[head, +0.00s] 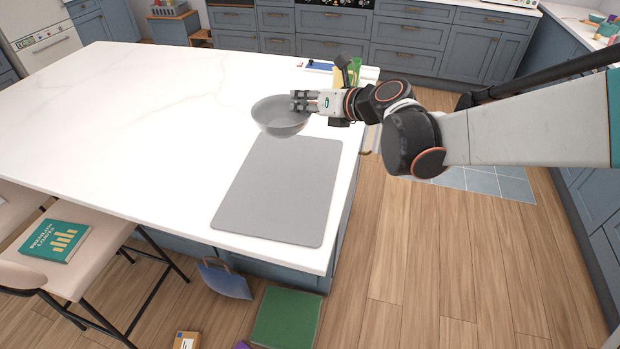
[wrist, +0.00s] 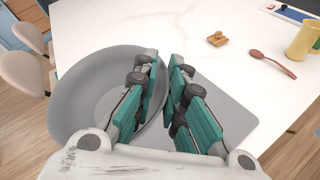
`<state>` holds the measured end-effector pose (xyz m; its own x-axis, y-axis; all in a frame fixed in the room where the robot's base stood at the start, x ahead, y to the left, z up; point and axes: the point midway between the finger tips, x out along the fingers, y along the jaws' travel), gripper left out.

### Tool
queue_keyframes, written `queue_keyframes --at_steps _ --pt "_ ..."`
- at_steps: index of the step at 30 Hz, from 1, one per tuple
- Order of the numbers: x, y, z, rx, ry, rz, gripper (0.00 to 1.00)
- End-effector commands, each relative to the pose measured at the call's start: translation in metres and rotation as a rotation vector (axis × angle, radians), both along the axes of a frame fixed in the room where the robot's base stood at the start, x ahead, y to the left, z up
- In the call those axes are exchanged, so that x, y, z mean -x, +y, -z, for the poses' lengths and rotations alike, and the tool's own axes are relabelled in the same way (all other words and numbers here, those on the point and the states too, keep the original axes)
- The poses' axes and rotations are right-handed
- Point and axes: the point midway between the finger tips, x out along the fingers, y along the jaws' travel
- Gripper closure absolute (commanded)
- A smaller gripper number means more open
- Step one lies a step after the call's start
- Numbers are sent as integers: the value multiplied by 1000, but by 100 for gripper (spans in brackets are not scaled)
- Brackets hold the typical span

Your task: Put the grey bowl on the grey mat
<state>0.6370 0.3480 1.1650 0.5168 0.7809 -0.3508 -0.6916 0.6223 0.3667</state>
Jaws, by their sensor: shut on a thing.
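The grey bowl (head: 278,116) is at the right part of the white island top in the head view, just beyond the far edge of the grey mat. My gripper (head: 298,101) is shut on the bowl's right rim. In the wrist view the bowl (wrist: 85,95) fills the left, with the fingers (wrist: 165,85) on either side of its rim. The grey mat (head: 280,190) lies flat and bare near the island's near right corner. It also shows in the wrist view (wrist: 228,118), partly hidden behind the fingers and bowl. The bowl appears to be held above the surface.
A yellow mug (wrist: 302,40), a reddish spoon (wrist: 273,62) and a small brown item (wrist: 217,39) are on the island. A chair (head: 75,245) with a green book (head: 55,241) stands at the left. The island's left and middle are clear.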

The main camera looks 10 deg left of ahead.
Motion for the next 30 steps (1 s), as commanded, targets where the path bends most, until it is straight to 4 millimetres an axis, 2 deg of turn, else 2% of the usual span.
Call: queue_keyframes --at_steps 5,15,19,22,30 --pt "5 7 24 0 0 -14 100" --pt "4 6 108 0 0 -11 100" --pt "4 6 135 0 0 -11 100" --pt "4 5 149 -1 -1 -11 100" --pt "4 6 166 0 0 -11 100"
